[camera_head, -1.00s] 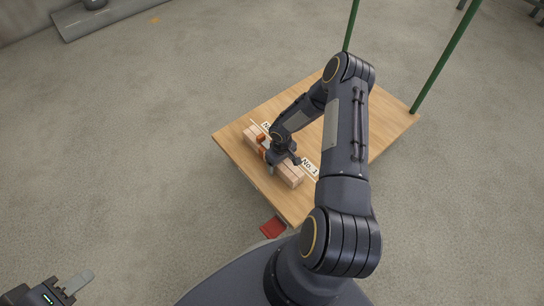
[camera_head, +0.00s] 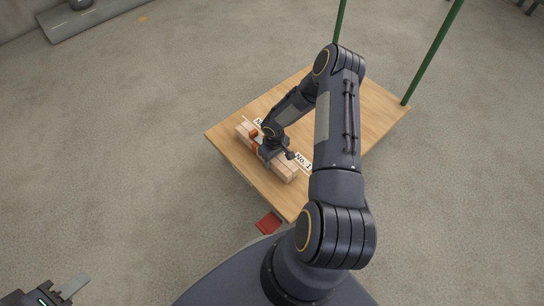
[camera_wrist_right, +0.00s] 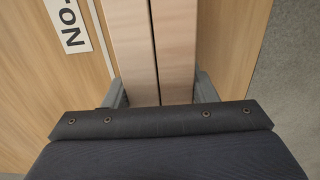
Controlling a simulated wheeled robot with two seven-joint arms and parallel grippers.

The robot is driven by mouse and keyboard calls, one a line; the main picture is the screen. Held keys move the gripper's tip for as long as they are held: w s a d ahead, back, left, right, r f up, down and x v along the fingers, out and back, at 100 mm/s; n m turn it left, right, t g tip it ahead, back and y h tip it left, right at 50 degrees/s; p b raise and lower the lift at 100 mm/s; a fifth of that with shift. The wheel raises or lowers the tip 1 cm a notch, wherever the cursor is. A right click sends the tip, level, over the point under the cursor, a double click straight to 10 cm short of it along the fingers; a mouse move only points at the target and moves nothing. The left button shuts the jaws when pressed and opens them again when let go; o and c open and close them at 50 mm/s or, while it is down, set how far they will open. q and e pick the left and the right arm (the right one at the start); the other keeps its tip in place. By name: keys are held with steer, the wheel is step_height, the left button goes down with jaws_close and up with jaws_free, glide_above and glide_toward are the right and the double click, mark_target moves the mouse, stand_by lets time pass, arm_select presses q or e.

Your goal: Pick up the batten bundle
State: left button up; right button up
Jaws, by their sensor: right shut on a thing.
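The batten bundle (camera_head: 285,168) is a stack of pale wooden strips with orange-brown pieces near its far left end. It lies along the left edge of a wooden table top. My right gripper (camera_head: 270,155) reaches down over the bundle's middle and is shut on it. In the right wrist view the bundle (camera_wrist_right: 158,45) runs between the two grey fingers of the right gripper (camera_wrist_right: 160,92), one on each side. I cannot see any gap beneath the bundle. My left gripper (camera_head: 68,290) is at the lower left corner, away from the table; its jaw gap is unclear.
The wooden table top (camera_head: 380,112) is bare on its right side. White labels, one reading "No. 1" (camera_head: 303,161), lie beside the bundle. Green posts (camera_head: 432,55) rise at the table's far side. A red piece (camera_head: 268,222) shows below the near edge. Grey floor surrounds it.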

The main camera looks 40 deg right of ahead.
steer(key=r, duration=0.1)
steer(key=r+p, duration=0.1)
steer(key=r, duration=0.2)
steer(key=shift+a, duration=0.3)
steer(key=s+a+r+p, duration=0.2)
steer(key=s+a+r, duration=0.4)
steer(key=a, duration=0.6)
step_height(320, 180, up, 3)
steer(key=shift+s+f, duration=0.15)
steer(key=shift+f, duration=0.05)
steer(key=shift+r, duration=0.1)
steer(key=shift+r+p, duration=1.5)
steer(key=shift+r, duration=0.45)
